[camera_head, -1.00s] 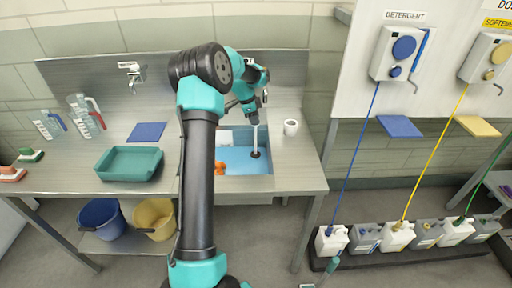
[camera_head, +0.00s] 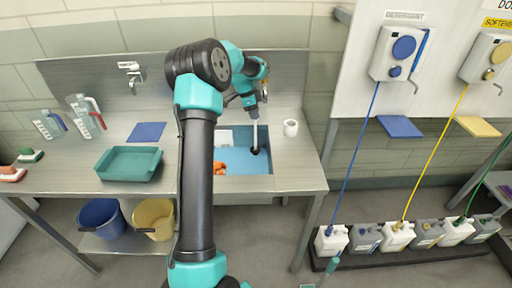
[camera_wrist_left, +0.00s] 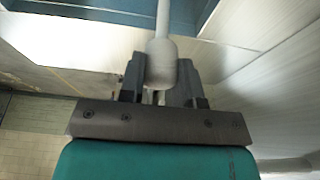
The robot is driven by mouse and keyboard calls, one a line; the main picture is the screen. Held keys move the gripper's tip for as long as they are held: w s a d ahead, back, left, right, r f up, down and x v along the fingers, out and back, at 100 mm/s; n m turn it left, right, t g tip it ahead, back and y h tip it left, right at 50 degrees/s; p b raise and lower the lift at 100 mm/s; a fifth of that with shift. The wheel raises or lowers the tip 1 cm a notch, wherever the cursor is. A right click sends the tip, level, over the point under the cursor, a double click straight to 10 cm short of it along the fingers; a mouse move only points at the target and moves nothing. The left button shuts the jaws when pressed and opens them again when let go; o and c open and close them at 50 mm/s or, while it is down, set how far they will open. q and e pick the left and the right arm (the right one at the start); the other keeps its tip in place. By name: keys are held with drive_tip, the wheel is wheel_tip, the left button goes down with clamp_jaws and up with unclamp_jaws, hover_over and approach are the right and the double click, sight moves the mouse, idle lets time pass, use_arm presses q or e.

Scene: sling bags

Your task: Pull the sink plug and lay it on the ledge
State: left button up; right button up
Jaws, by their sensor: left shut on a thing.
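The sink plug is a long pale rod with a black stopper (camera_head: 255,151) at its lower end, hanging upright over the blue sink (camera_head: 240,163). My left gripper (camera_head: 252,106) is shut on the rod's top, above the sink. In the left wrist view, the rod's thick grey end (camera_wrist_left: 161,68) sits between the fingers of the gripper (camera_wrist_left: 155,88). I cannot tell whether the stopper is clear of the sink floor. The steel ledge (camera_head: 298,172) lies right of the sink. My right gripper is not in view.
A white cup (camera_head: 290,128) stands on the ledge close to the right of the sink. An orange thing (camera_head: 220,168) lies in the sink, partly hidden by my left arm. A green tray (camera_head: 128,163) is on the counter at left. The right front ledge is clear.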

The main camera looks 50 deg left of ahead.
use_arm(q)
drive_tip(key=shift+r, duration=0.75)
